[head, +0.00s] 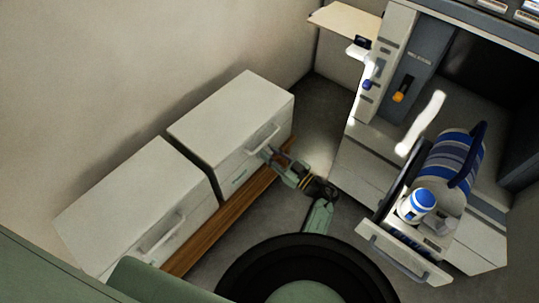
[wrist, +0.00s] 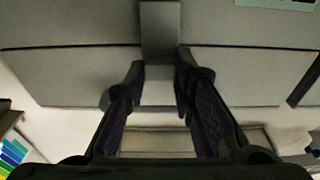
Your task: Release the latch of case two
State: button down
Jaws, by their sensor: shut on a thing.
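Two pale grey-white cases stand side by side at the left in the head view, a nearer case (head: 125,195) and a farther case (head: 225,105). Each has a bar-like handle on its front, the farther handle (head: 264,137) and the nearer handle (head: 163,236). I cannot read which is case two. My gripper (head: 268,153) is at the front of the farther case, just below its handle. In the wrist view, my gripper (wrist: 160,68) has one dark finger on each side of a grey latch tab (wrist: 160,27) and is shut on it. The contact faces are hidden.
The cases rest on a wooden ledge (head: 225,222).

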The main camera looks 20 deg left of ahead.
dwell(0.3)
jog(key=c, duration=1.4)
grip_release()
jog(key=shift+o, duration=0.2)
